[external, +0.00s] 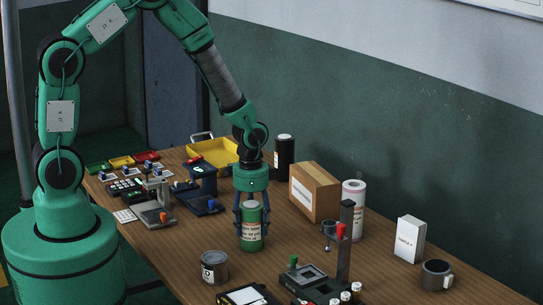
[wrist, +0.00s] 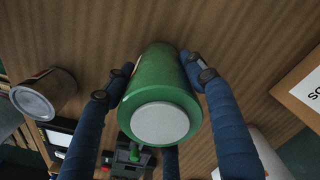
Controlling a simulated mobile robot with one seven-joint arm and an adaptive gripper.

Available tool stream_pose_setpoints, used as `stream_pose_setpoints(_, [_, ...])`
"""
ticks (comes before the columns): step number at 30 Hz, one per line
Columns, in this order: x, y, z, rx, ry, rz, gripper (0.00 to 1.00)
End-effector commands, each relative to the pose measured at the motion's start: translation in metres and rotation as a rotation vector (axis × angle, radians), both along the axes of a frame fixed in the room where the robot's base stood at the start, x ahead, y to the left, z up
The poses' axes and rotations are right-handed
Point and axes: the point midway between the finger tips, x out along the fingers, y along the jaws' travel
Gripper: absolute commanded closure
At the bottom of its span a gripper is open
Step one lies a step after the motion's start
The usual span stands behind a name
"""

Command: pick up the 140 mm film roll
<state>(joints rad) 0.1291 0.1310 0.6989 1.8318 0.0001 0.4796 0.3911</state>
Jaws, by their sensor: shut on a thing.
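A green film roll (external: 251,236) with a pale label is upright between the fingers of my gripper (external: 252,212). In the wrist view the same green roll (wrist: 160,85) shows its white round end, with my blue fingers closed against both sides of it. I cannot tell whether its lower end touches the table (external: 190,245). A white and pink roll (external: 353,208) stands to the right near the wall, and a black roll (external: 284,158) stands at the back. Their sizes cannot be read.
A cardboard box (external: 314,192) stands right of my gripper. A grey can (external: 214,267) is in front, left. A dark stand device (external: 340,262) is front right. A white carton (external: 409,239), a mug (external: 436,275) and a yellow tray (external: 214,150) are farther out.

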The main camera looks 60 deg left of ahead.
Motion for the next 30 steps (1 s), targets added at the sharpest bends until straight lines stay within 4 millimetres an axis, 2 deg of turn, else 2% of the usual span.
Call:
stream_pose_setpoints(11, [0.0,0.0,0.007,0.0,-0.001,0.0,0.87])
stream_pose_setpoints(19, [0.001,0.0,0.038,0.0,-0.002,0.0,0.87])
stream_pose_setpoints(30, [-0.068,0.008,0.043,0.0,0.001,0.0,0.87])
